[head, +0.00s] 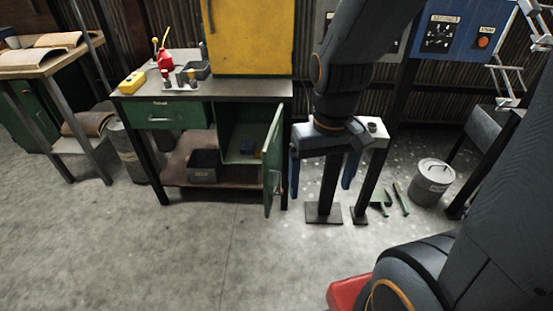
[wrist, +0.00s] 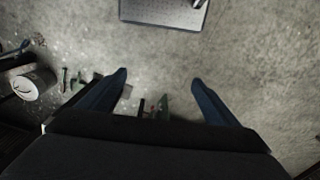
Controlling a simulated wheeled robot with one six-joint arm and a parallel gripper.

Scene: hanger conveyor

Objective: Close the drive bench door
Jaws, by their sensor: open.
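The drive bench (head: 222,93) stands left of centre in the head view. Its green door (head: 271,165) hangs open at the right end of the cabinet, swung out toward me, with a handle low on its face.
A grey bin (head: 204,165) sits on the bench's lower shelf. A stand with dark posts (head: 329,185) is behind my gripper. A grey bucket (head: 432,182) and green tools (head: 383,202) are on the floor at right. The floor before the bench is clear.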

